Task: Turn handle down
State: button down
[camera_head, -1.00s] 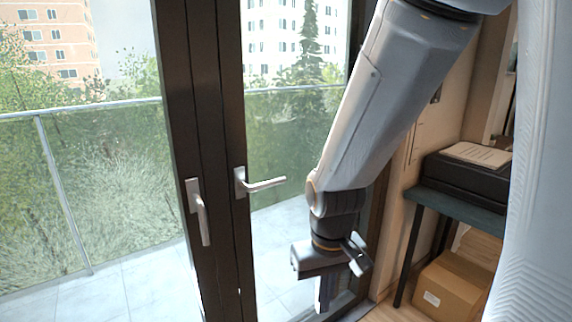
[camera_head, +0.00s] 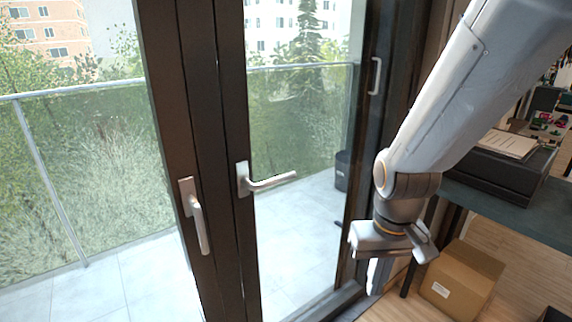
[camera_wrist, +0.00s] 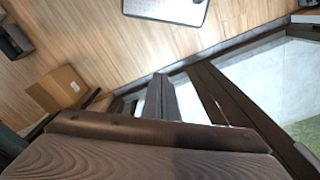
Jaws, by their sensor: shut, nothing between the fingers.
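Two silver lever handles are on the dark door frames in the head view. The left handle (camera_head: 199,226) points down. The right handle (camera_head: 268,182) sticks out to the right, nearly level and tilted slightly up. My gripper (camera_head: 376,276) hangs to the right of both handles and lower than them, pointing down. It is shut and empty, apart from the door and touching neither handle. In the wrist view the dark gripper body fills the bottom, and dark door frame bars show beyond it. A pale piece at the right edge there may be a handle; I cannot tell.
A cardboard box (camera_head: 462,282) stands on the wooden floor at the right. A dark table (camera_head: 530,214) holds a black device (camera_head: 502,172) with papers. Another handle (camera_head: 375,76) is on the far right frame. Glass panes and a balcony lie behind the doors.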

jog(key=w+a+r+n, duration=0.2)
jog(key=w+a+r, duration=0.1)
jog(key=w+r, duration=0.4)
notch_tip(320, 180, up, 22)
jog(key=f+n+t+y, duration=0.1)
jog(key=n, duration=0.4)
send_over(281, 177)
jog(key=s+d, duration=0.2)
jog(key=s, duration=0.1)
jog(key=shift+w+r, duration=0.15)
jog(key=shift+r, duration=0.1)
jog(key=shift+f, duration=0.1)
jog(key=f+p, duration=0.1)
jog(key=f, duration=0.3)
jog(key=w+a+f, duration=0.1)
jog(key=f, duration=0.4)
jog(key=w+f+p, duration=0.1)
jog(key=f, duration=0.3)
jog(key=shift+w+a+f+p, duration=0.1)
jog(key=shift+a+f+p, duration=0.2)
jog(key=shift+a, duration=0.05)
jog(key=shift+y, duration=0.3)
